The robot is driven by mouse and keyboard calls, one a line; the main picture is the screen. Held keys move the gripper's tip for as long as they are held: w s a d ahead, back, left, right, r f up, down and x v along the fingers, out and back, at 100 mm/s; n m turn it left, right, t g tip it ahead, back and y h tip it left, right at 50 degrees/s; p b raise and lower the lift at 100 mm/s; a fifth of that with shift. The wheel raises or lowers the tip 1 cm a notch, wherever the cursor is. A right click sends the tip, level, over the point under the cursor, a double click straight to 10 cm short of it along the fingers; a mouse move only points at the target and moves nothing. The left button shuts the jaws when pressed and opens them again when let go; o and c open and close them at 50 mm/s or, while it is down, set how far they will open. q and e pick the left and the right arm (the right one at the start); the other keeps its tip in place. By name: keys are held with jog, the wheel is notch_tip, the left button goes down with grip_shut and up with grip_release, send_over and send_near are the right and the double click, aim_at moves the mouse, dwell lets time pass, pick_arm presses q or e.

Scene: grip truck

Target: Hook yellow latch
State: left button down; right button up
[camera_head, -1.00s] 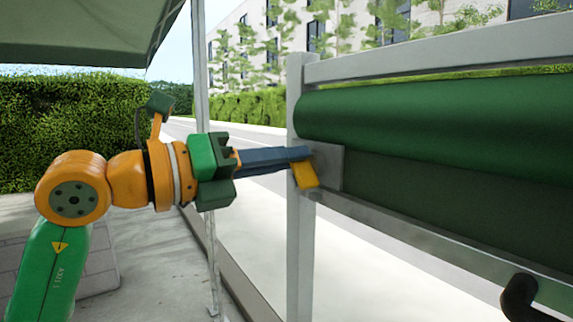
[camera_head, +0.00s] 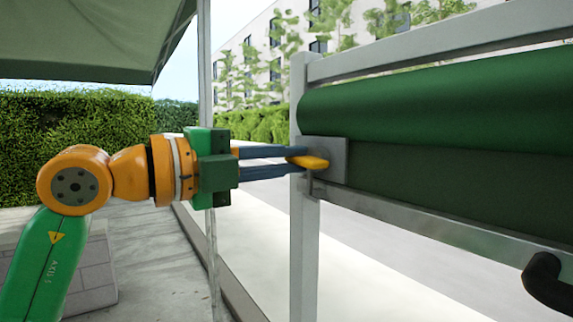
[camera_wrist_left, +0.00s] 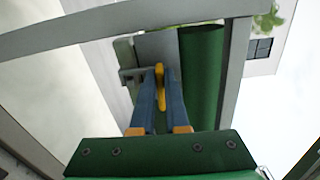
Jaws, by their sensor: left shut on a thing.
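The yellow latch (camera_head: 312,162) sits at the grey metal plate (camera_head: 334,158) on the upright post of the truck's side frame. In the head view it lies nearly level, with its free end pointing right. My left gripper (camera_head: 296,158) has its two blue fingers at the latch and is shut on it. In the left wrist view the yellow latch (camera_wrist_left: 160,88) shows as a narrow strip between the fingertips (camera_wrist_left: 159,72). The fingers hide part of the latch. Whether the latch is hooked on anything cannot be told. My right gripper is not in view.
A green rolled tarp (camera_head: 440,105) runs along the frame behind the plate. The grey post (camera_head: 304,240) and lower rail (camera_head: 430,228) are close to the gripper. A black curved handle (camera_head: 545,280) is at the lower right. Open pavement lies left of the post.

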pick_arm(q)
jog(key=shift+n, duration=0.5)
jog(key=c, duration=0.9)
grip_release()
jog(key=shift+f, duration=0.1)
jog(key=b+v, duration=0.2)
jog(key=v, duration=0.5)
jog(key=shift+b, duration=0.4)
